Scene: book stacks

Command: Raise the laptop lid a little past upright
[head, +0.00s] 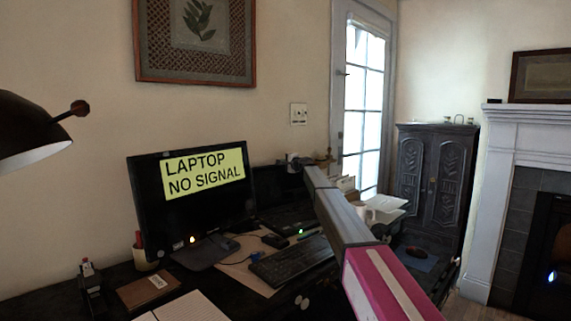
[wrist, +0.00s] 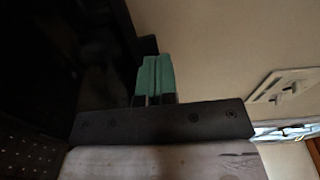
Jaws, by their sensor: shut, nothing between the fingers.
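The black laptop stands open on the desk, right of the monitor, partly hidden by the monitor and my arm. Its dark lid (head: 270,187) stands roughly upright in the head view; its exact angle is hard to tell. Its keyboard base (head: 287,218) lies flat. My gripper (head: 297,160) is at the lid's upper right. In the wrist view the green fingers (wrist: 153,76) are together and empty, close beside the dark lid (wrist: 75,50). I cannot tell whether they touch it. The laptop's keys (wrist: 30,155) show at the lower left there.
A monitor (head: 190,196) with a yellow "LAPTOP NO SIGNAL" note stands left of the laptop. A separate keyboard (head: 291,259) lies in front. A white mug (head: 364,213) and papers (head: 385,204) are right of my arm. A wall switch plate (head: 298,113) is behind.

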